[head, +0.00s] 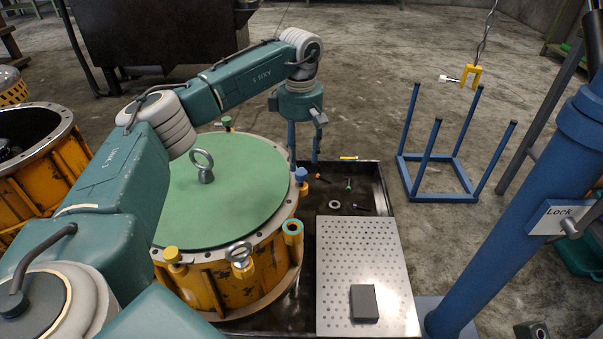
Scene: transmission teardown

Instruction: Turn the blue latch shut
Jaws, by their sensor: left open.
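A small blue knob-like latch (301,174) sits at the right rim of the round yellow housing (258,275), which has a green lid (230,195). Whether the latch is shut cannot be told at this size. My left gripper (304,160) points down just above and behind the latch in the head view. Its two fingers are apart and nothing is seen between them. Whether a finger touches the latch is unclear. My right gripper is not in view.
An eyebolt (203,165) stands on the lid. A perforated plate (360,250) bears a dark block (364,303). A blue post (500,215) with a Lock sign stands right; a yellow hook (471,76) hangs behind.

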